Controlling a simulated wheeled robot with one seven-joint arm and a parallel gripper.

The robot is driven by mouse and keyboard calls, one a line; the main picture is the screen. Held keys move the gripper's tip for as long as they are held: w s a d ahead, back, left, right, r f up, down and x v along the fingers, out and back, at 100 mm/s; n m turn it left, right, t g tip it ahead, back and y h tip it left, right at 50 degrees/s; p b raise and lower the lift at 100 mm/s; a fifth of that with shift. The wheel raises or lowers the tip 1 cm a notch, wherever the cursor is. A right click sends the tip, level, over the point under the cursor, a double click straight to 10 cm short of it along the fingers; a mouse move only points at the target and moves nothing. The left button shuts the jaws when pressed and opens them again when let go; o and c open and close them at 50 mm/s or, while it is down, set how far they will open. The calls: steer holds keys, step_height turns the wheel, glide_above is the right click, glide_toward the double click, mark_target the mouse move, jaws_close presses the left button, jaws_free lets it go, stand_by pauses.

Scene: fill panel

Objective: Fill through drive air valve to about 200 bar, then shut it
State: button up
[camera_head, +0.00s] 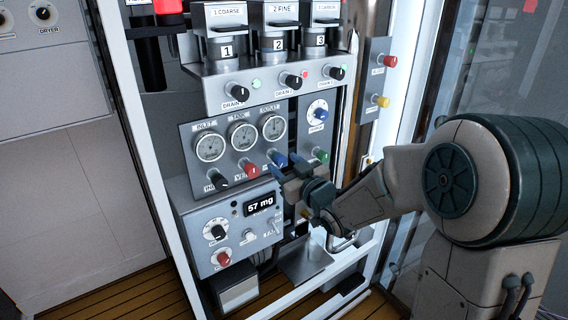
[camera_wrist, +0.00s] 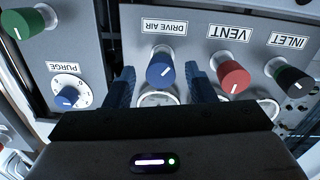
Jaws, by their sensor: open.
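The blue drive air valve knob (camera_wrist: 160,68) is in the middle of the wrist view, under its DRIVE AIR label. My gripper (camera_wrist: 160,82) is open, with one dark blue finger on each side of this knob. No contact with the knob shows. In the head view my gripper (camera_head: 287,172) is at the panel's lower edge and partly covers the blue drive air knob (camera_head: 278,157). The tank gauge (camera_head: 242,136) is the middle one of three dials above the knobs. Its needle is too small to read.
The red vent knob (camera_wrist: 232,77) is close beside one finger, with the black inlet knob (camera_wrist: 291,78) beyond it. A blue purge dial (camera_wrist: 67,96) and a green knob (camera_wrist: 29,22) are on the other side.

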steer(key=shift+w+a, duration=0.35)
steer(key=shift+w, duration=0.1)
steer(key=c, duration=1)
steer(key=shift+m, duration=0.4)
steer(key=m+p, duration=0.2)
steer(key=m, duration=0.3)
steer(key=shift+r, duration=0.1)
steer(key=shift+m+p, duration=1.15)
steer(key=shift+m, duration=0.85)
